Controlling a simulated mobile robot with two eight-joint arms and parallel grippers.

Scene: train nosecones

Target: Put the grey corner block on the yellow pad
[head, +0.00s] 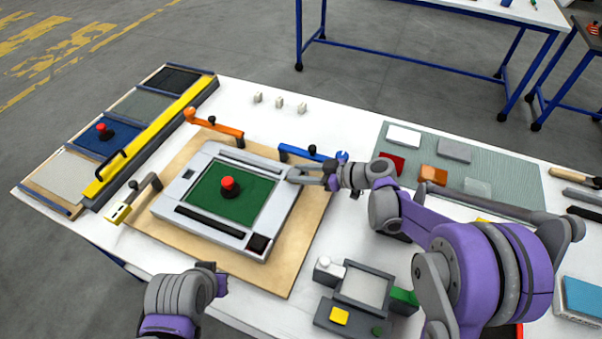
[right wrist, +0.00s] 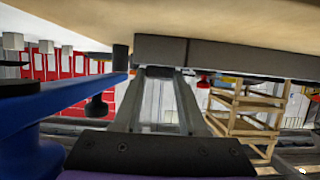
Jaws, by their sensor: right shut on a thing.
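My right gripper (head: 298,175) is at the upper right corner of the pale grey fixture (head: 170,205) with the green panel. In the right wrist view its fingers (right wrist: 160,74) are shut on a grey block (right wrist: 160,49), which touches or nearly touches a darker bar beside it. The fingers mostly hide this block in the head view. A yellow square (head: 339,316) sits on a small grey fixture near the front edge. Another yellow patch (head: 482,220) on the mat is partly hidden by my right arm. My left gripper (head: 218,281) is low in the picture, its jaws unclear.
A blue clamp (head: 300,153) stands close beside my right gripper. An orange clamp (head: 218,126) and a yellow-tipped clamp (head: 120,212) stand around the wooden board (head: 300,240). Coloured blocks lie on the grey-green mat (head: 515,165). A red knob (head: 228,185) rises from the green panel.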

